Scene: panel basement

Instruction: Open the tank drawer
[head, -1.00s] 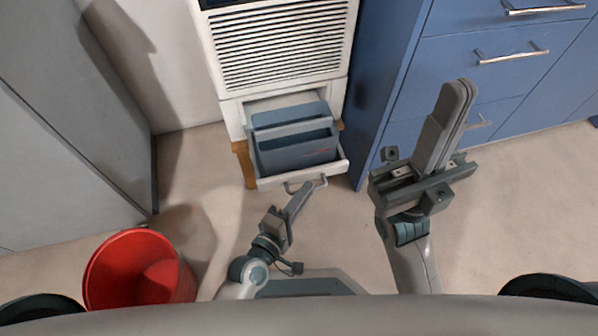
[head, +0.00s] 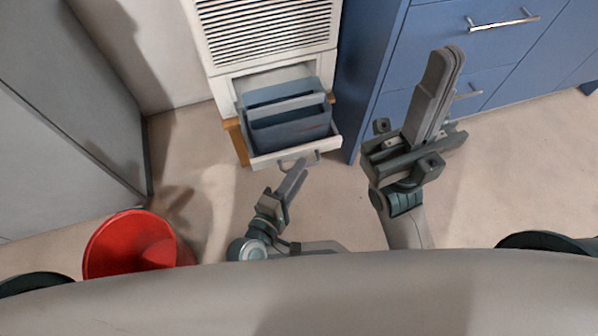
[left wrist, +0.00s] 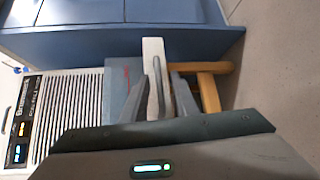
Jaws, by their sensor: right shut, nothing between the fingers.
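The tank drawer (head: 264,160) is a white-fronted drawer at the foot of the white louvred unit, and it stands pulled out. A blue-grey tank (head: 290,128) sits in it. The drawer's grey handle (head: 286,165) is on its front. My left gripper (head: 301,167) is at the handle. In the left wrist view its two fingers (left wrist: 160,92) are apart, with the handle (left wrist: 157,72) and white drawer front (left wrist: 153,48) seen between them; contact is unclear. My right gripper (head: 448,60) is shut and empty, raised in front of the blue cabinets.
Blue cabinets (head: 385,60) with bar handles stand right of the unit. A red bucket (head: 125,240) is on the floor at the left. A grey cabinet (head: 75,110) stands at the left. The floor before the drawer is free apart from my arm.

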